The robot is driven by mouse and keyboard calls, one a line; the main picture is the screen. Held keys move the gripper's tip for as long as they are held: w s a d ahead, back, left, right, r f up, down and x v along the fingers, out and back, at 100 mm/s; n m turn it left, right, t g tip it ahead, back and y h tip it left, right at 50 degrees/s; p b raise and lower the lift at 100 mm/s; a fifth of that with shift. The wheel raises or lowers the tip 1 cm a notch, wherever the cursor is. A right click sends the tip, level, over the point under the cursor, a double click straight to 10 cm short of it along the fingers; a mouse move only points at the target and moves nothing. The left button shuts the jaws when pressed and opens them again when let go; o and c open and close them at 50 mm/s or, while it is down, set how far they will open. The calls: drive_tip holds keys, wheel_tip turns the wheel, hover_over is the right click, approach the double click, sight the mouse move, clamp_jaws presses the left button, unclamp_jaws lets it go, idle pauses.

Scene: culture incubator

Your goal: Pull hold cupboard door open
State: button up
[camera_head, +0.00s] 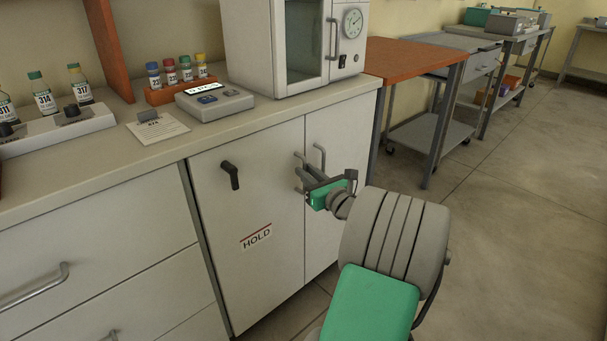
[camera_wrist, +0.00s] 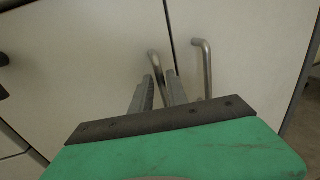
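The hold cupboard door (camera_head: 235,275) is white, with a red-lined HOLD label (camera_head: 256,237) and a dark knob (camera_head: 230,174). It looks closed, flush with the door to its right. Its metal bar handle (camera_wrist: 155,62) stands near the seam between the doors. My gripper (camera_head: 304,177) is at this handle, and the wrist view shows its two fingers (camera_wrist: 160,92) on either side of the bar. The fingers are apart, but I cannot tell whether they press on it. They hide part of the handle.
The neighbouring door (camera_head: 320,215) has a similar handle (camera_wrist: 207,68) close to the right of my fingers. The counter (camera_head: 150,153) above carries bottles, a small device (camera_head: 214,100) and a white incubator (camera_head: 258,45). The floor (camera_head: 510,200) at right is clear.

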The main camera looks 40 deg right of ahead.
drive_tip(key=shift+w+d, duration=0.2)
drive_tip(key=shift+w, duration=0.7)
clamp_jaws()
idle(0.7)
